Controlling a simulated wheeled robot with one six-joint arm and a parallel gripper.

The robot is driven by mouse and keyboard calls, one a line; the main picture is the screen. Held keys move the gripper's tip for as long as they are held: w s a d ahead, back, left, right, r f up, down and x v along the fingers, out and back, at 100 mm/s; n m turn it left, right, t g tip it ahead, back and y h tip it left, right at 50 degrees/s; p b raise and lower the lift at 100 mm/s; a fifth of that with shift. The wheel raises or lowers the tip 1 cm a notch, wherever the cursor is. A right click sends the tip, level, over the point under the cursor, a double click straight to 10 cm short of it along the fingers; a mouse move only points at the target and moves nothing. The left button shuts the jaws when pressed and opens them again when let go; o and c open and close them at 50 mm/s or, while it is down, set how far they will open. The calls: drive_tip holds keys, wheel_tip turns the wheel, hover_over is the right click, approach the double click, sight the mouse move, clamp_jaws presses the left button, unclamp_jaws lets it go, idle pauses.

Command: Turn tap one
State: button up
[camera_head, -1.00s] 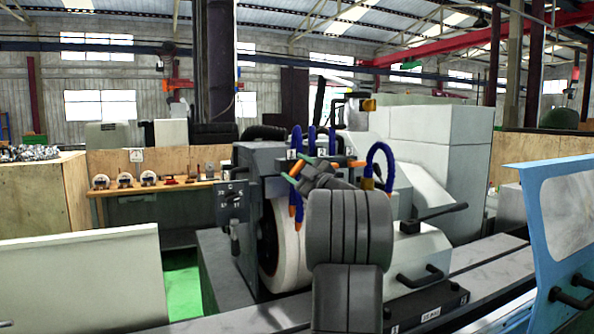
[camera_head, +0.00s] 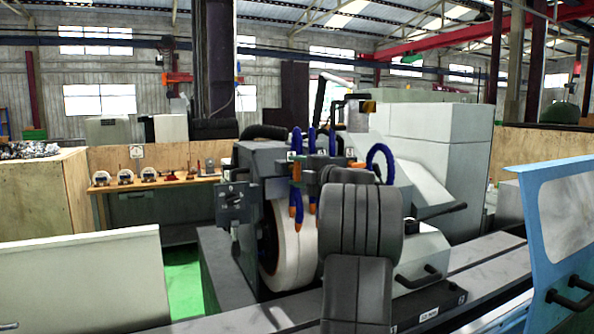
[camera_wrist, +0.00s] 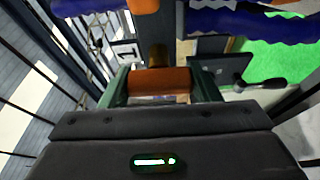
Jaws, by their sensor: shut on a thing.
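In the wrist view, my gripper (camera_wrist: 160,76) has its two dark green fingers closed on either side of an orange tap handle (camera_wrist: 160,84). A brass-coloured stem (camera_wrist: 158,55) shows just beyond the handle. A white plate marked 1 (camera_wrist: 127,52) is beside it to the left, so this looks like tap one. The plate also shows in the head view (camera_head: 291,155), above the white grinding wheel (camera_head: 298,245). In the head view my arm hides most of the gripper and the tap.
Blue hoses with orange nozzles (camera_head: 297,205) hang close around the tap; another blue hose (camera_head: 380,160) arches to the right. A control box with a lever (camera_head: 236,203) is left of the wheel. A blue-framed door (camera_head: 550,220) stands at the right.

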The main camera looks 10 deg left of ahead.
drive_tip(key=shift+f, duration=0.1)
idle(0.5)
drive_tip(key=o, duration=1)
drive_tip(key=b+v, duration=0.3)
drive_tip(key=v, duration=1.1)
drive_tip(key=shift+w+a, duration=0.1)
drive_tip(key=p+x, duration=0.3)
drive_tip(key=x, duration=1)
drive_tip(key=shift+w+a, duration=0.2)
drive_tip(key=shift+a, duration=0.15)
drive_tip(key=shift+s+d, duration=0.1)
drive_tip(key=shift+d, duration=0.05)
